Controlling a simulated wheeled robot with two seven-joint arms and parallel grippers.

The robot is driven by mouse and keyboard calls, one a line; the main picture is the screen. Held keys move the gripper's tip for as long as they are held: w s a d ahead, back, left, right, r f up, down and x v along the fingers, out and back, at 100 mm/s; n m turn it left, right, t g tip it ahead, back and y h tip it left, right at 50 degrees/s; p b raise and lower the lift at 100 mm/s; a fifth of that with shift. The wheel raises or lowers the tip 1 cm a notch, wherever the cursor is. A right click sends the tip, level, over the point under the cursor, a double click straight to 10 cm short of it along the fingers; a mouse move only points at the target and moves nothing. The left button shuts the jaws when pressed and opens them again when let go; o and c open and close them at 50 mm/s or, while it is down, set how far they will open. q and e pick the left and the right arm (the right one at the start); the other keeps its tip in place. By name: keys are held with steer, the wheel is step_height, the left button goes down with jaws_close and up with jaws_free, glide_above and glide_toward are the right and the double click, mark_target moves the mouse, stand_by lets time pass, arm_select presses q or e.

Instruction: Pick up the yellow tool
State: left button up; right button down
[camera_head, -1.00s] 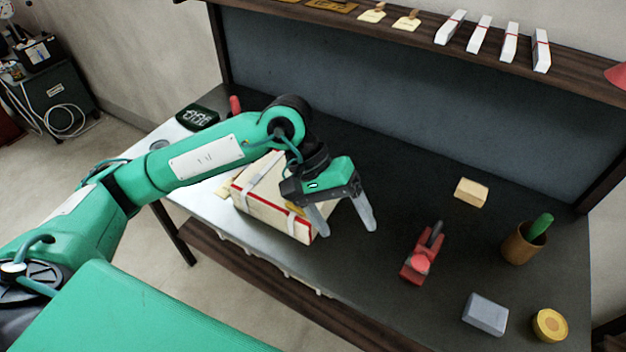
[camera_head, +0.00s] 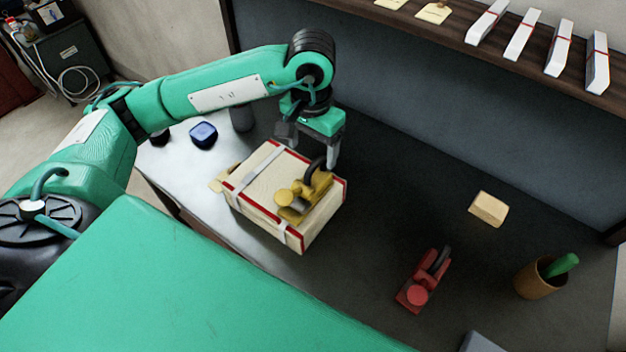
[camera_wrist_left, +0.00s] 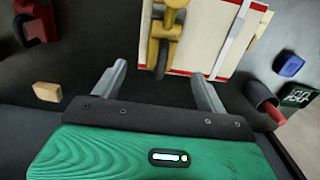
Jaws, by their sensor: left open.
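The yellow tool (camera_head: 304,195) is a plane-like tool with a round yellow knob and a dark curved handle. It lies on top of a cream box with red edges (camera_head: 262,167). My left gripper (camera_head: 308,156) is open and empty at the far side of the box, behind the tool's dark handle. In the left wrist view, the yellow tool (camera_wrist_left: 165,30) shows at the top, between the directions of the two open fingers (camera_wrist_left: 158,80); its dark handle end points toward the gripper. My right gripper is not in view.
A red tool (camera_head: 422,280), a wooden block (camera_head: 488,209) and a brown cup with a green item (camera_head: 538,279) stand to the right on the dark table. A blue object (camera_head: 203,135) is left of the box. A shelf (camera_head: 450,45) runs along the back.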

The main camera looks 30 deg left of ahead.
mark_target(311, 171)
arm_select(q)
steer(key=f, duration=0.3)
steer(key=shift+s+p, duration=0.3)
steer(key=shift+p, duration=0.1)
step_height(311, 171, down, 3)
steer(key=shift+w+r, duration=0.1)
steer(key=shift+w, duration=0.05)
steer(key=shift+f+p, duration=0.3)
steer(key=shift+f, duration=0.35)
steer(key=shift+a+f+p, duration=0.1)
steer(key=shift+f+p, duration=0.25)
steer(key=shift+p, duration=0.15)
steer(key=f, duration=0.1)
steer(key=f+p, duration=0.1)
steer(key=f, duration=0.1)
steer(key=shift+w+a+f+p, duration=0.1)
steer(key=shift+w+a+p, duration=0.1)
steer(key=shift+w+p, duration=0.1)
steer(key=shift+f, duration=0.5)
jaws_close()
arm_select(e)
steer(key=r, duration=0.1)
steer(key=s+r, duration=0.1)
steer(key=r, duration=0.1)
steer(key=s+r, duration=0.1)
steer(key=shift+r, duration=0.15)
